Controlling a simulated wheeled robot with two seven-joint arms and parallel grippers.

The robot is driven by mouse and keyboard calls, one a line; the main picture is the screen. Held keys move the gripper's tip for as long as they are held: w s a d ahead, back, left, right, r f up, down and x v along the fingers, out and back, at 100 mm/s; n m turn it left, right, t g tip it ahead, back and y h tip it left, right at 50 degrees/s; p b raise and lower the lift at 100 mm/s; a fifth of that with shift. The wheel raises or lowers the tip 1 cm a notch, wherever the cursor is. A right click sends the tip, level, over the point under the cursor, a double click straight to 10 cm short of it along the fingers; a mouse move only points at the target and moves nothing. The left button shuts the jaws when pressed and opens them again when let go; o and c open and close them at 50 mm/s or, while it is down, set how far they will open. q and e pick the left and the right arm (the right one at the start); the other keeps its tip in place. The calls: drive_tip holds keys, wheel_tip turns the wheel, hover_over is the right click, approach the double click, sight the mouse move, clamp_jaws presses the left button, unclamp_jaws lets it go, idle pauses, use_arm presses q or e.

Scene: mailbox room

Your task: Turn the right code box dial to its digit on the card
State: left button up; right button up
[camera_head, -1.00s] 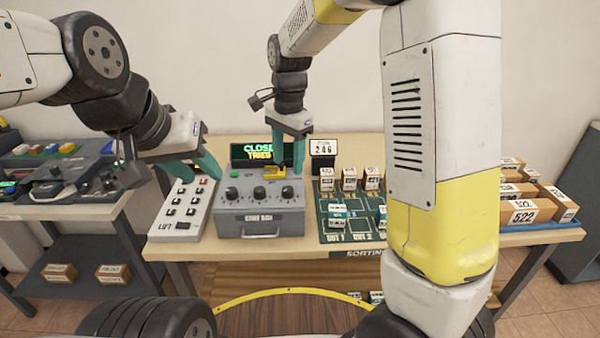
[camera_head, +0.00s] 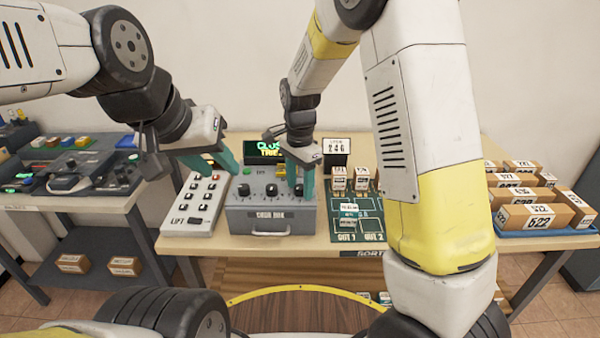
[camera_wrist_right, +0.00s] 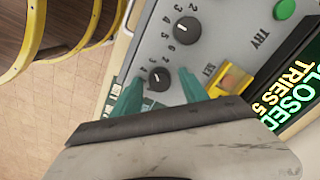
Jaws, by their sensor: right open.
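The grey code box (camera_head: 270,218) stands on the table with three black dials on top. My right gripper (camera_head: 296,186) is open, pointing down at the right dial (camera_wrist_right: 159,77). In the right wrist view the teal fingertips (camera_wrist_right: 160,87) lie either side of that dial, with gaps showing. Printed digits ring it, but its exact setting is too small to tell. The middle dial (camera_wrist_right: 187,30) is clear of the fingers. The white card (camera_head: 336,146) behind the box reads 246. My left gripper (camera_head: 213,168) is open and empty above the lift panel, left of the box.
A white LIFT button panel (camera_head: 194,205) stands left of the box. A display (camera_wrist_right: 295,85) behind it reads CLOSED, TRIES 5. A yellow latch-like part (camera_wrist_right: 234,79) sits near the right finger. A green sorting mat with small boxes (camera_head: 357,222) lies close on the right.

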clamp_jaws()
